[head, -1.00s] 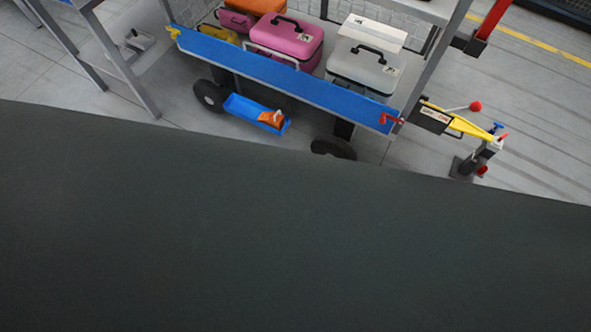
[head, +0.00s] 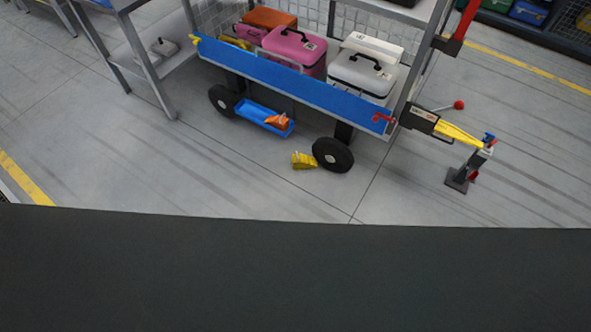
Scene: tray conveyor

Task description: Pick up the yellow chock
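The yellow chock (head: 303,161) is a small stepped wedge on the grey floor. It sits just left of the black front wheel (head: 333,155) of a luggage cart; I cannot tell whether it touches the wheel. Neither of my grippers shows in the head view.
The cart has a blue side rail (head: 290,82) and carries a pink case (head: 293,50) and a white case (head: 362,73). A blue tray (head: 262,118) with an orange item lies under it. A yellow tow bar (head: 458,134) juts right. A metal shelf stands left. Near floor is clear.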

